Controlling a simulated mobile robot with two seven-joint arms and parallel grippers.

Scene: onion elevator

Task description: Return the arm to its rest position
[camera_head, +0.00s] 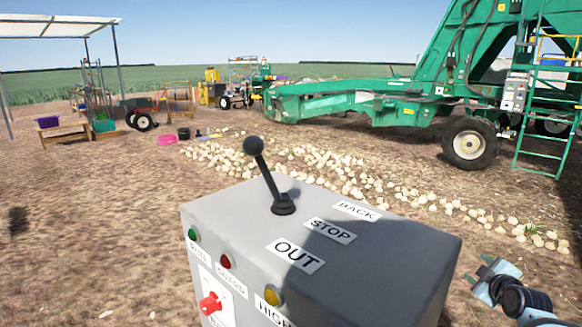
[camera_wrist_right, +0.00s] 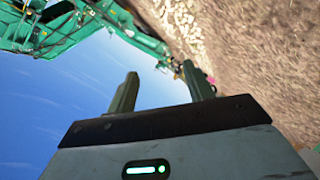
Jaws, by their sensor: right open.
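My right gripper (camera_head: 490,268) is at the lower right of the head view, to the right of the grey control box and apart from it. In the right wrist view its two fingers (camera_wrist_right: 160,88) stand apart with nothing between them. That view is tilted and shows sky, ground and part of the green machine behind the fingers. My left gripper is in neither view.
The grey control box (camera_head: 240,212) with a black lever (camera_head: 268,180) and several buttons stands close in front. Onions (camera_head: 350,170) lie in a row behind it. The green elevator machine (camera_head: 400,100) stands at the back right. Bare soil (camera_head: 90,220) is open on the left.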

